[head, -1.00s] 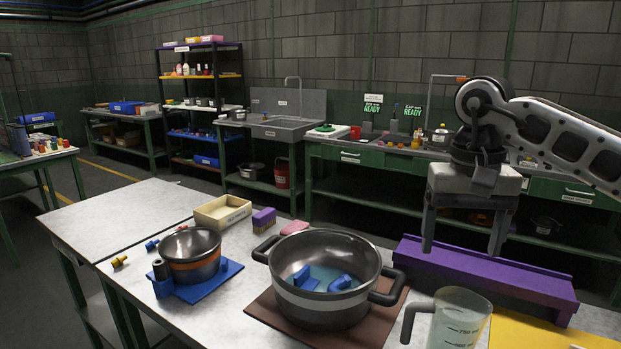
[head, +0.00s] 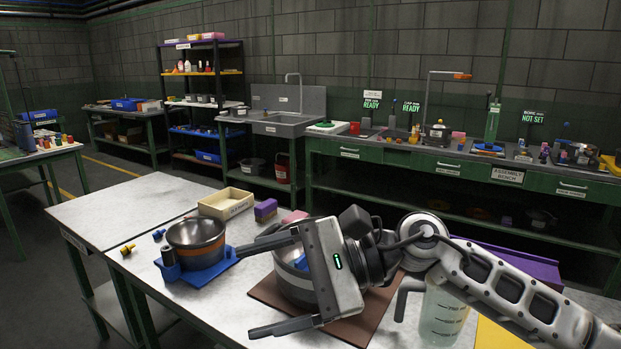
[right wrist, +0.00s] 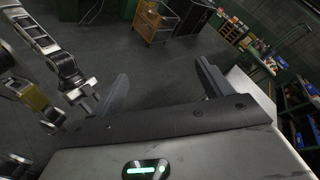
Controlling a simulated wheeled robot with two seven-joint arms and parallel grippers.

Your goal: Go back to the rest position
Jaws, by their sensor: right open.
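My right gripper (head: 246,290) is open and empty, held above the front table with its fingers pointing left. Its two spread fingers also show in the right wrist view (right wrist: 162,76), with only floor between them. The gripper body hides much of the large grey pot (head: 293,283), which sits on a brown mat (head: 352,330). A smaller pot (head: 196,235) with an orange band sits on a blue base (head: 222,265) left of the fingers, apart from them.
A measuring jug (head: 443,312) stands close under my right forearm. A cream tray (head: 226,204) and a purple block (head: 265,208) lie behind the small pot. A purple stand (head: 520,262) is behind my arm. The table's left part (head: 120,210) is clear.

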